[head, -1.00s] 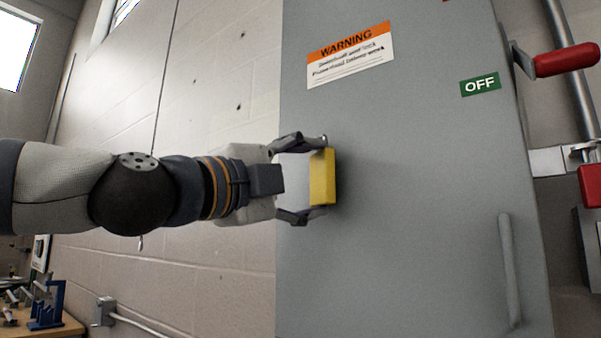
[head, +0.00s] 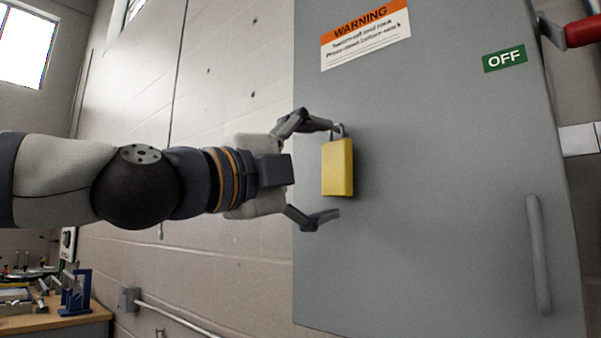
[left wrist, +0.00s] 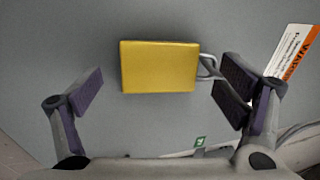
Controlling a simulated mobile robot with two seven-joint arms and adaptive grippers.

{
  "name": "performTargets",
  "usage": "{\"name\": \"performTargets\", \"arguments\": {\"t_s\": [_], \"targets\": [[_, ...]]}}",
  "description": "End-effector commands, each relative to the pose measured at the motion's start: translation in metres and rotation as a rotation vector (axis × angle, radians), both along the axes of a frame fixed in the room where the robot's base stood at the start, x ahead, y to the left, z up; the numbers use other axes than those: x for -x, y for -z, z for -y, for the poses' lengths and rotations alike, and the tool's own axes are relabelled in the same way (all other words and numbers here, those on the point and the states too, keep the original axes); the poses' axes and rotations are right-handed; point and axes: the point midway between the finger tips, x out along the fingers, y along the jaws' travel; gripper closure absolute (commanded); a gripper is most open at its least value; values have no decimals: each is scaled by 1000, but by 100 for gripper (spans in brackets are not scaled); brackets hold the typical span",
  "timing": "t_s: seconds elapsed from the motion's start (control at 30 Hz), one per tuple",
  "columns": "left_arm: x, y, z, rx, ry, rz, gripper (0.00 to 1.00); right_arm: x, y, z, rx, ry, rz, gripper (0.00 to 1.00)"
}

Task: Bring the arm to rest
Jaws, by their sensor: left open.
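My left arm comes in from the left in the head view. Its gripper (head: 322,172) is open, with one finger above and one below a yellow padlock (head: 338,167). The padlock hangs upright by its metal shackle at the front of the grey cabinet (head: 440,150). In the left wrist view the padlock (left wrist: 160,67) lies between and beyond the spread fingers (left wrist: 165,92), with a gap to the left finger. The right finger is close to the shackle; I cannot tell if they touch. My right gripper is not in view.
The cabinet bears a warning label (head: 366,38), a green OFF sign (head: 504,59) and a vertical handle (head: 538,255). A red lever (head: 582,33) is at the upper right. A workbench with tools (head: 50,318) stands at the lower left. A pale block wall is behind my arm.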

Motion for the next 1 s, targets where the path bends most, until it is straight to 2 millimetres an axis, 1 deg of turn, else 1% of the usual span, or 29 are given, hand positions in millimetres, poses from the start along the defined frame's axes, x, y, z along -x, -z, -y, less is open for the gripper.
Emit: {"name": "performTargets", "arguments": {"t_s": [0.03,0.13,0.3,0.4,0.5,0.63,0.67,0.7,0.73,0.77,0.83,0.87,0.9,0.97,1.0], "targets": [[11,1,-10,3,0,2,11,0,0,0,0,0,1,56],[33,8,-30,8,2,0,11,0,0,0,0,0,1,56],[56,16,-52,9,2,-4,11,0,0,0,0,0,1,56],[66,18,-61,8,2,-4,11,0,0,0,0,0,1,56],[71,21,-65,3,2,-3,11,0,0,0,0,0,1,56],[73,22,-67,2,1,-4,11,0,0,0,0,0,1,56],[71,25,-66,2,1,-14,11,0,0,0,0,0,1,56],[65,35,-63,5,1,-45,11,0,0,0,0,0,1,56],[59,47,-61,11,2,-86,11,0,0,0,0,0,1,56],[51,63,-58,19,0,-141,11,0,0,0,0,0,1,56],[29,119,-49,49,-8,-317,11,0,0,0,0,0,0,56],[21,147,-46,67,-18,-406,11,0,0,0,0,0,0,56],[12,188,-43,93,-34,-528,11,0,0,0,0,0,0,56],[4,248,-40,133,-70,-706,11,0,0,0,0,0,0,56],[4,289,-40,160,-101,-823,11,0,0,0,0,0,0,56]]}}
